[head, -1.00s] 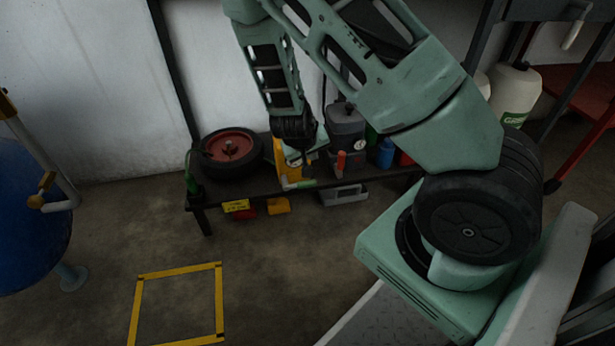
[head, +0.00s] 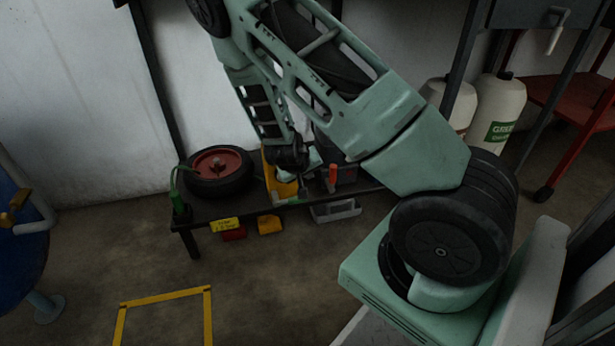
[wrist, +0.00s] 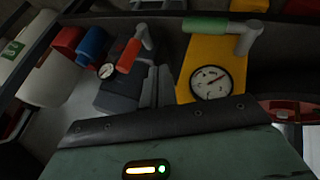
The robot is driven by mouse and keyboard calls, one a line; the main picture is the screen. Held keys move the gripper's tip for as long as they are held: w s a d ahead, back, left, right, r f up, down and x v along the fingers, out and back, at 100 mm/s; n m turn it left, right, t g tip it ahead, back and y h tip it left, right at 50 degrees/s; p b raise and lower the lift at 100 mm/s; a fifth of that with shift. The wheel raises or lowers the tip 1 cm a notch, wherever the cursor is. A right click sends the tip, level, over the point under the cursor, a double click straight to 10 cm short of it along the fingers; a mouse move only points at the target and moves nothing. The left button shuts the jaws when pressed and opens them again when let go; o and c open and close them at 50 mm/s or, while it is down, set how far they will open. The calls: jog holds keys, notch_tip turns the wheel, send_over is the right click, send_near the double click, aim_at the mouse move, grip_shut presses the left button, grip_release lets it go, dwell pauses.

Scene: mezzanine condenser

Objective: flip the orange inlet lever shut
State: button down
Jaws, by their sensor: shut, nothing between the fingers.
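The orange inlet lever (head: 333,173) stands roughly upright on the front of a dark grey unit (head: 347,173) on the low bench. In the wrist view the orange lever (wrist: 129,56) is at upper left, with a grey elbow at its top end and a small gauge (wrist: 106,71) beside it. My gripper (wrist: 155,84) is shut and empty, its fingers just right of the orange lever in the picture; I cannot tell whether they touch it. In the head view my forearm hides much of the grey unit, and the fingertips are hard to make out.
A yellow unit (wrist: 205,52) with a green lever (wrist: 206,25) and a larger gauge (wrist: 211,83) stands close beside the grey unit. A wheel (head: 218,172) lies on the bench (head: 235,205). Blue (wrist: 92,46) and red (wrist: 67,41) containers stand beyond the orange lever.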

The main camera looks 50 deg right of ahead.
aim_at(333, 179)
jog(key=d+f+b, duration=0.4)
jog(key=d+b, duration=0.1)
jog(key=d, duration=0.2)
jog(key=shift+s+f, duration=0.15)
dwell(0.3)
jog(key=shift+s+d+y+b, duration=0.15)
jog(key=shift+y+b, duration=0.15)
jog(key=shift+b, duration=0.05)
